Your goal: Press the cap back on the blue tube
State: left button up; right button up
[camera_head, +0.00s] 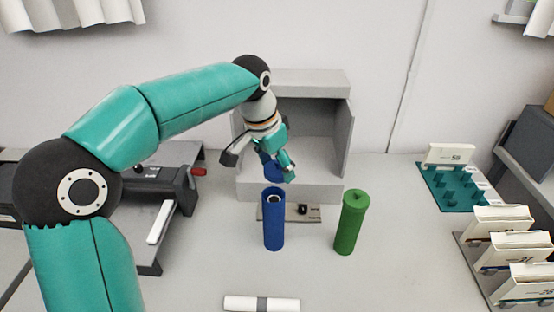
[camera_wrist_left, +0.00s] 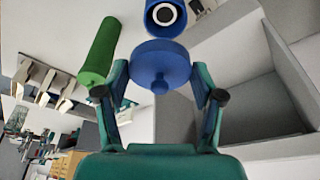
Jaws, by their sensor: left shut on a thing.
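The blue tube (camera_head: 273,228) stands upright on the bench with its top open. In the left wrist view its open mouth (camera_wrist_left: 165,14) shows a white ring around a dark centre. My left gripper (camera_head: 271,160) is shut on the blue cap (camera_wrist_left: 160,65), a round disc with a small knob, held between both fingers. In the head view the cap (camera_head: 273,171) shows just above and apart from the tube's mouth, partly hidden by the fingers. My right gripper is not in view.
A capped green tube (camera_head: 350,224) stands to the right of the blue one. A grey open-fronted printer housing (camera_head: 290,187) is behind. A white roll (camera_head: 261,303) lies in front. A teal rack (camera_head: 452,190) and white boxes (camera_head: 503,222) stand at right.

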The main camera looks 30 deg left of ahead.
pick_arm(q)
jog(key=shift+s+a+f, duration=0.25)
jog(key=shift+f, duration=0.05)
jog(key=shift+s+a+f+b, duration=0.1)
jog(key=shift+f+b, duration=0.25)
jog(key=shift+b, duration=0.15)
notch_tip(320, 180, down, 2)
jog(key=shift+f+b, duration=0.25)
jog(key=shift+b, duration=0.9)
jog(key=shift+a+f+b, duration=0.1)
jog(key=shift+f+b, duration=0.85)
jog(key=shift+f, duration=0.25)
jog(key=shift+r, duration=0.15)
jog(key=shift+f+p, duration=0.2)
jog(key=shift+p, duration=0.1)
jog(key=o, duration=0.8)
jog(key=shift+o, duration=0.4)
